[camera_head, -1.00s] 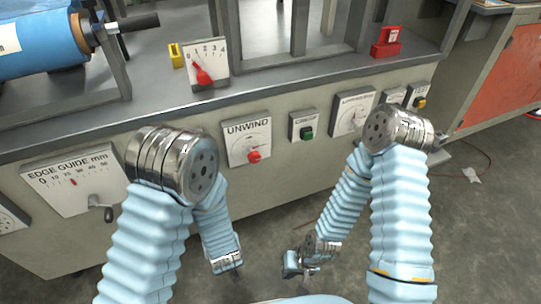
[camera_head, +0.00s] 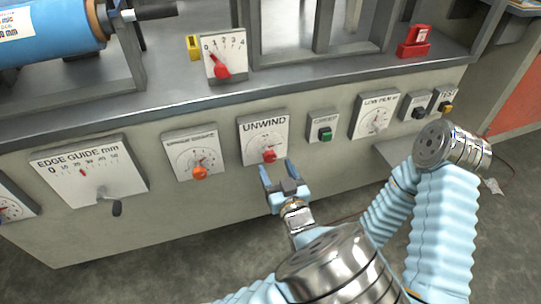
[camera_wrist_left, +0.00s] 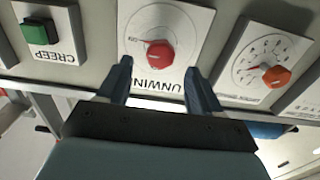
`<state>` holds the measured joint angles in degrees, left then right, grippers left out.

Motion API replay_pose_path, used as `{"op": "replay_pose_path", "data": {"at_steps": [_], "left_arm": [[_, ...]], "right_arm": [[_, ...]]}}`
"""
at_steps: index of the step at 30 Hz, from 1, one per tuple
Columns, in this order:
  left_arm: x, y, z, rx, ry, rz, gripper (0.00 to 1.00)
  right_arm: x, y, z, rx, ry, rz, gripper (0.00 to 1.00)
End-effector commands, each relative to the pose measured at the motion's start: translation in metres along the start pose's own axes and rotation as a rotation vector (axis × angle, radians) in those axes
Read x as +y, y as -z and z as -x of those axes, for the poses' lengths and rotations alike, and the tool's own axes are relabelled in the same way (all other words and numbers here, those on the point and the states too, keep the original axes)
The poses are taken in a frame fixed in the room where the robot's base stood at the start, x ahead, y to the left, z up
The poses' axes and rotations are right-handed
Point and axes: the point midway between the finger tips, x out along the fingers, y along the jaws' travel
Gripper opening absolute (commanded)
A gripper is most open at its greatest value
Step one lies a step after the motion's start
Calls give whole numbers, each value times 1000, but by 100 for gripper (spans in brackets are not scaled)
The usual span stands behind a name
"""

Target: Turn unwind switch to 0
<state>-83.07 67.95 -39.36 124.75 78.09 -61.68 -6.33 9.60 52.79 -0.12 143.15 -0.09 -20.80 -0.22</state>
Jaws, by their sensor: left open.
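The unwind switch is a white plate (camera_head: 252,127) labelled UNWIND on the front of the grey machine, with a dial and a red knob (camera_head: 269,156). In the left wrist view the red knob (camera_wrist_left: 160,54) lies ahead of the fingers, and the plate appears upside down. My left gripper (camera_head: 284,172) is open and empty, just below and in front of the knob. Its two fingers (camera_wrist_left: 158,82) show in the left wrist view, apart from the knob on either side. My right arm is at the right; its gripper is hidden.
A plate with an orange knob (camera_head: 200,173) is left of the unwind plate, and a green CREEP button (camera_head: 325,134) is right of it. Another dial (camera_head: 377,118) stands further right. The edge guide crank (camera_head: 115,206) sticks out at far left.

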Motion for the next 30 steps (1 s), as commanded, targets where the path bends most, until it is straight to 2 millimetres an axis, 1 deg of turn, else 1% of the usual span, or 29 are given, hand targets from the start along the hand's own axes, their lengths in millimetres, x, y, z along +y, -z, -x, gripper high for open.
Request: {"op": "replay_pose_path", "data": {"at_steps": [1,3,6,9,13,20,21,23,30], "left_arm": [[-1,-1,-12,1,3,-2,65],[0,-1,-26,0,2,-2,65],[0,-1,-42,-1,1,0,65],[0,-1,-52,-1,-1,-1,65],[0,-1,-58,-1,-1,-1,65],[0,-1,-59,-2,-1,-1,65],[0,-1,-59,-2,-1,-1,62],[0,-1,-59,-2,-1,-1,53],[0,-1,-58,-2,-1,-1,16]], "right_arm": [[0,0,0,0,0,0,0],[0,0,0,0,0,0,0],[0,0,0,0,0,0,0],[0,0,0,0,0,0,0],[0,0,0,0,0,0,0],[0,0,0,0,0,0,0],[0,0,0,0,0,0,0],[0,0,0,0,0,0,0],[0,0,0,0,0,0,0]]}}
